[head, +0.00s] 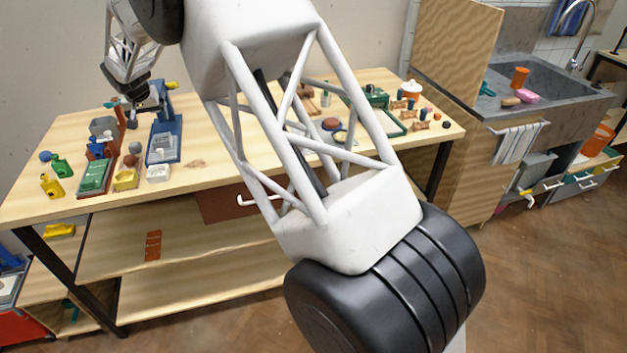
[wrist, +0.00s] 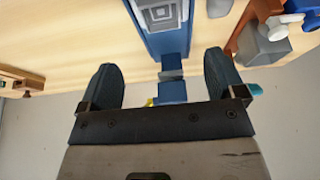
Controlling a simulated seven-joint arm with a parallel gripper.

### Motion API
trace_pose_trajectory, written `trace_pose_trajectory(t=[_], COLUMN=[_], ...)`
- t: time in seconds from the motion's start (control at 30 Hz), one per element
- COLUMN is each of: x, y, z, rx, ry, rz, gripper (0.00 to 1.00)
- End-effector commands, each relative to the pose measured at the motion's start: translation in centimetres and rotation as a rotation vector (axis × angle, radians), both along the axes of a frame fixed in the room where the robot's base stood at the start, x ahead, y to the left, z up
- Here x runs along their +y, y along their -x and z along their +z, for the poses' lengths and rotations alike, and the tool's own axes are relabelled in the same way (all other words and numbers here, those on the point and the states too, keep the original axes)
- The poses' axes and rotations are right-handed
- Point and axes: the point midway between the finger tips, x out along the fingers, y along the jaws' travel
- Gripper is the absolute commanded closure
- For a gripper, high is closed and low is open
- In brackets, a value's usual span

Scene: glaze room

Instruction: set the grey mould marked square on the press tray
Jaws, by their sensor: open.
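The grey mould marked with nested squares (wrist: 165,14) lies on the blue press tray (wrist: 136,12), at the top edge of the wrist view. In the head view a pale grey block (head: 162,143) sits on the blue press base (head: 154,160); it appears to be the same mould. The blue press column (wrist: 172,66) rises behind it. My gripper (wrist: 163,85) is open and empty above the press, with the column showing between its fingers. In the head view it hangs at the press's upper left (head: 143,104). Whether the mould is fully seated cannot be told.
A white block (head: 158,173), a yellow block (head: 125,179) and a green tray (head: 95,177) stand near the front edge. A grey block (head: 102,125) is at the left. My arm hides the table's middle. Clay tools and bottles cover the right end.

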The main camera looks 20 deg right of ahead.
Motion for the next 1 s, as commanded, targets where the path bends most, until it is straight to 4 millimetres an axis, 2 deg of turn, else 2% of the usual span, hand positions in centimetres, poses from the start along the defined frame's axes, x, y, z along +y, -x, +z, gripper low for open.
trace_pose_trajectory(t=[0.17, 0.37, 0.67, 1.0], x=[-1.3, -4.9, -12.2, -19.8], y=[0.8, 3.2, 9.3, 17.5], z=[1.2, 3.7, 8.3, 12.3], rx=[0.001, 0.011, 0.032, 0.056], ry=[0.0, 0.006, 0.014, 0.02], rz=[-0.003, -0.008, -0.017, -0.021], gripper=[0.11, 0.11, 0.11, 0.11])
